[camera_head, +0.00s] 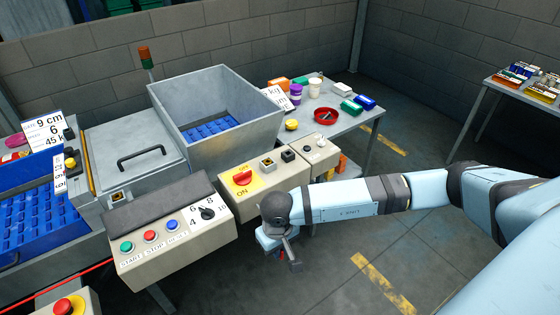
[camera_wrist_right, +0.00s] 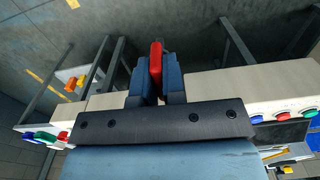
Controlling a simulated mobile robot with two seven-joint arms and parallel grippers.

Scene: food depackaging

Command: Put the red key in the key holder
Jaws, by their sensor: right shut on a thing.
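The red key (camera_wrist_right: 156,62) stands between the two blue fingers of my right gripper (camera_wrist_right: 156,78) in the right wrist view. The fingers are shut on it, and its red end sticks out past them. In the head view my right gripper (camera_head: 281,255) hangs in front of the control boxes, to the right of the START/STOP box, with only a trace of red visible at it. No key holder is clearly identifiable. Small square sockets show on the beige control box (camera_head: 267,162) and on the machine's front (camera_head: 117,196). My left gripper is not in view.
The START/STOP box (camera_head: 130,262) with a dial stands left of the gripper. A red switch (camera_head: 242,177) on a yellow plate sits on the box behind. A grey hopper (camera_head: 225,80) and a cluttered table (camera_head: 345,125) lie beyond. The floor at right is open.

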